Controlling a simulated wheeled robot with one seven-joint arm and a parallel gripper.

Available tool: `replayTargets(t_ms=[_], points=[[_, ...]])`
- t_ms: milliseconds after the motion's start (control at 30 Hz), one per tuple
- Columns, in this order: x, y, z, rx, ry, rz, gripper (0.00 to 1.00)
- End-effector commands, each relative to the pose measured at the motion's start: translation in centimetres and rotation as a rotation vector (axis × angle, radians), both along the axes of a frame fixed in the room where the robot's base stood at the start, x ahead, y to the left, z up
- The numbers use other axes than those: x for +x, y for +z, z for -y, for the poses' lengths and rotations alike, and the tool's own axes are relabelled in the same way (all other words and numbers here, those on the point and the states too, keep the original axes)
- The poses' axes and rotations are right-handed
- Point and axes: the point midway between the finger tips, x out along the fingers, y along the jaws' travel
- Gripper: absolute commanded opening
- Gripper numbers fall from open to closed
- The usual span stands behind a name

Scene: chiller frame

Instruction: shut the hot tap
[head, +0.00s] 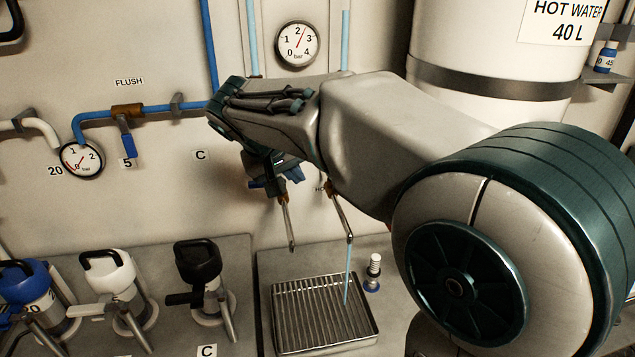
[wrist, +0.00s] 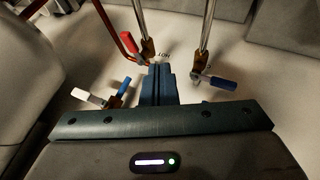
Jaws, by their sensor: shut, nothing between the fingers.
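The hot tap shows in the wrist view as a red lever (wrist: 129,42) on a brass valve with a steel spout (wrist: 139,18), beside a partly readable HOT label. In the head view my arm hides the red lever, and a thin water stream (head: 347,275) falls from the right spout (head: 341,213). My gripper (wrist: 158,70) is shut and empty. Its fingertips are between the two taps, close to the hot tap's valve, below and right of the red lever in the wrist view. Whether they touch it I cannot tell.
A blue-handled tap (wrist: 221,83) is right of my fingers, and a valve with white and blue handles (wrist: 123,87) is left. Below the spouts lies a ribbed drip tray (head: 325,312), with a small bottle (head: 374,268) beside it. A white hot water tank (head: 470,45) stands behind my arm.

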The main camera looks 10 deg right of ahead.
Motion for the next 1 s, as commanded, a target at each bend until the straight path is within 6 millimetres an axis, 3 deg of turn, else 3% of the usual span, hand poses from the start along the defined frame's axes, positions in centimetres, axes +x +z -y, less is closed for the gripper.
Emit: replayTargets(t_ms=[167, 567, 800, 1000], points=[[1.0, -1.3, 0.6, -0.005, -0.002, 0.003, 0.0], [4.7, -8.0, 4.0, -0.004, -0.002, 0.001, 0.0], [5.1, -7.7, 7.1, -0.003, -0.001, 0.004, 0.0], [5.3, -7.7, 7.8, -0.002, 0.0, 0.004, 0.0]])
